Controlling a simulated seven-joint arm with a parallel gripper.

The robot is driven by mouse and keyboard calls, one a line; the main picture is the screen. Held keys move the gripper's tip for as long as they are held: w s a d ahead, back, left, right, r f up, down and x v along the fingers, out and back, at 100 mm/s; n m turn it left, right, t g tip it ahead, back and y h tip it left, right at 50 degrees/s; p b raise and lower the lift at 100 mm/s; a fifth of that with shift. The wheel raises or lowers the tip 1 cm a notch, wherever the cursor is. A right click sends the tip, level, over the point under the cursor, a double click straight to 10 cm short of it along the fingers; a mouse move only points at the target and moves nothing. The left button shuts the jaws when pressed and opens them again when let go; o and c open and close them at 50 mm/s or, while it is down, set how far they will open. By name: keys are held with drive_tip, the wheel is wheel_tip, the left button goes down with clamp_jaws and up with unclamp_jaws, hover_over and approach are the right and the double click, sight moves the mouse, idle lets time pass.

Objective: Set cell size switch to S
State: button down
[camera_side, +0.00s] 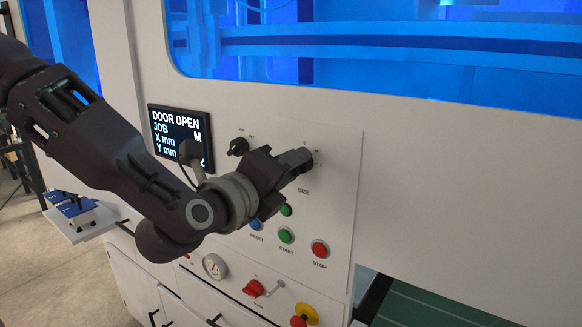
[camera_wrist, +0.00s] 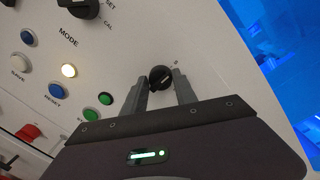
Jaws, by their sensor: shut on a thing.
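The cell size switch is a round black knob (camera_wrist: 160,78) on the white panel, above the SIZE label in the side view, where the knob (camera_side: 307,161) is partly hidden by my fingers. My gripper (camera_side: 297,160) reaches it from the left. In the wrist view the two grey fingers of my gripper (camera_wrist: 161,80) stand on either side of the knob, shut on it. A light mark on the knob points to the upper right in the wrist view, toward a small letter I cannot read surely. The display (camera_side: 180,133) reads DOOR OPEN and JOB, with an M at right.
The mode knob (camera_side: 238,147) sits left of my gripper. Green START (camera_side: 286,235) and red STOP (camera_side: 320,249) buttons lie below. A red switch (camera_side: 253,288), a gauge (camera_side: 215,266) and a red-yellow emergency stop (camera_side: 305,314) are lower. Panel right of the switch is bare.

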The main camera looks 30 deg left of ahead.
drive_tip(key=c, duration=1)
unclamp_jaws()
drive_tip(key=s, duration=0.7)
drive_tip(key=shift+d+r, duration=0.2)
drive_tip(key=shift+r, duration=0.05)
